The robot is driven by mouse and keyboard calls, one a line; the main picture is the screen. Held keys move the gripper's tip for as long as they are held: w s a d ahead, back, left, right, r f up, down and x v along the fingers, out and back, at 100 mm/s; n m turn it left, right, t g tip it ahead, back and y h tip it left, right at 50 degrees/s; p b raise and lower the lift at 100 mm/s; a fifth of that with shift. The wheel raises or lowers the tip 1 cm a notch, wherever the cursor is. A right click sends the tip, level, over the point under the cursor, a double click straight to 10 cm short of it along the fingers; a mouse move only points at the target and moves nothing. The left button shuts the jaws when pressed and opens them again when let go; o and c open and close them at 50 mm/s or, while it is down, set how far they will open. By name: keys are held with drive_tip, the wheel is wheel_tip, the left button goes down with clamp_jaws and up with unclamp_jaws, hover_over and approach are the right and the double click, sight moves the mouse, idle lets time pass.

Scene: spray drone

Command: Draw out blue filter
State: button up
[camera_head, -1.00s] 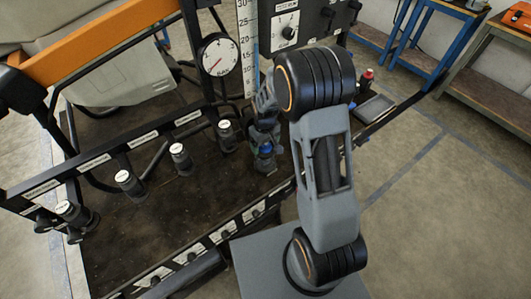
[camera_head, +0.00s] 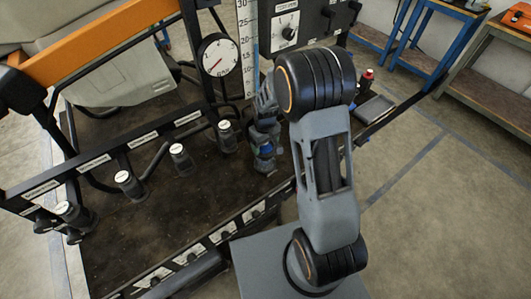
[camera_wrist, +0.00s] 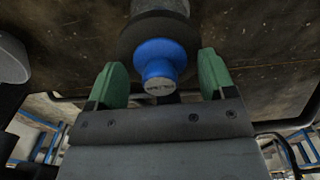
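The blue filter (camera_wrist: 156,56) has a round blue collar and a pale labelled end cap. In the wrist view it sits between the two green fingertips of my gripper (camera_wrist: 162,68), with a gap on each side. My gripper is open around it. Behind the blue collar is a dark round base with a grey body. In the head view the blue filter (camera_head: 266,149) shows small beside my gripper (camera_head: 263,138), partly covered by it; contact cannot be told there.
Several dark nozzles with pale caps (camera_head: 180,158) line the black rail left of my gripper. A round gauge (camera_head: 220,56) and a dial box (camera_head: 288,28) stand behind. A red-topped item (camera_head: 367,75) and a grey tray (camera_head: 375,106) are at the right. Open floor lies further right.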

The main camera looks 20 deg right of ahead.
drive_tip(key=c, duration=1.1)
drive_tip(key=shift+o, duration=0.2)
drive_tip(key=shift+r, duration=0.25)
drive_tip(key=shift+r+p, duration=2.2)
drive_tip(key=shift+r, duration=0.6)
drive_tip(key=shift+r, duration=0.1)
drive_tip(key=shift+r+p, duration=2.15)
drive_tip(key=shift+r, duration=0.7)
